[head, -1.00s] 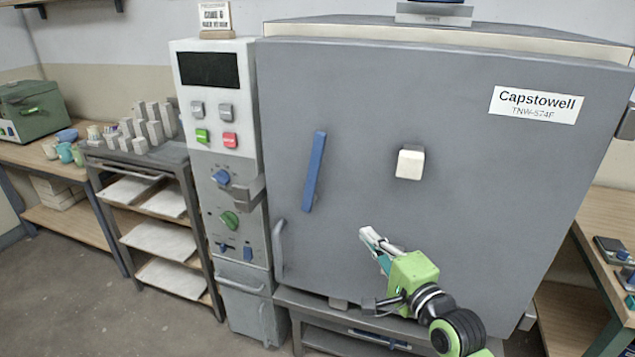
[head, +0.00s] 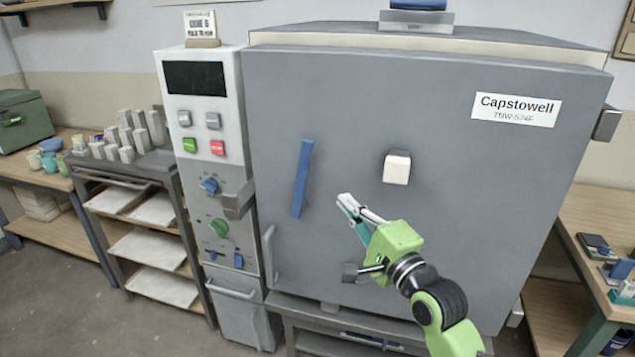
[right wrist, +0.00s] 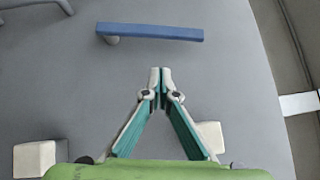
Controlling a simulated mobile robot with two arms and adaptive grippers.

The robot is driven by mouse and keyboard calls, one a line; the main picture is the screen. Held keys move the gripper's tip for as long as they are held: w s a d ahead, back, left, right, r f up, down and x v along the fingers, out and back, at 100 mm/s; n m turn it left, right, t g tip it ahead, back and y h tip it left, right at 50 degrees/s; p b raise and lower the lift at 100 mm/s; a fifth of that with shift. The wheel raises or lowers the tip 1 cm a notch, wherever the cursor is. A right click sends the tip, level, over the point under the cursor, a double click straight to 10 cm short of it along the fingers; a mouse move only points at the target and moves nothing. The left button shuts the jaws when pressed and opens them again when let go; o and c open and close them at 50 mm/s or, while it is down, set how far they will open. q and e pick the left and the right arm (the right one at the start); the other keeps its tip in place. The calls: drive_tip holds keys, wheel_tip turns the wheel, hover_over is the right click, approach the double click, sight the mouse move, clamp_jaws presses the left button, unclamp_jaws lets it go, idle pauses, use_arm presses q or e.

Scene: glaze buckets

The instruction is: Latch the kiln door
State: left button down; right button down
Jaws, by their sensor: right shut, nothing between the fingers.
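The grey kiln door (head: 440,220) fills the middle of the head view, with a Capstowell label at upper right. It looks shut or nearly so; a small gap cannot be ruled out. A long blue handle (head: 302,178), slightly tilted, is on its left part. It lies crosswise in the right wrist view (right wrist: 160,33). My right gripper (head: 344,200) is shut and empty in front of the door, right of the handle's lower end. In the wrist view its fingertips (right wrist: 160,72) point at the handle, apart from it. My left gripper is not in view.
A white block (head: 397,168) sticks out of the door right of the handle. The control panel (head: 203,130) stands left of the door, with a grey bracket (head: 238,200) beside it. A shelf rack (head: 140,240) is farther left; a wooden bench (head: 600,225) stands at right.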

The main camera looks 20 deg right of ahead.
sight(301, 181)
drive_tip(key=shift+w+a+r+p, duration=0.3)
drive_tip(key=shift+w+a, duration=0.4)
drive_tip(key=shift+w, duration=0.55)
drive_tip(key=shift+w+a+r+p, duration=0.15)
drive_tip(key=shift+w+a+p, duration=0.2)
drive_tip(key=shift+w+a, duration=0.65)
drive_tip(key=shift+w+a+r+p, duration=0.2)
drive_tip(key=shift+w+a+p, duration=0.2)
drive_tip(key=shift+w, duration=1.15)
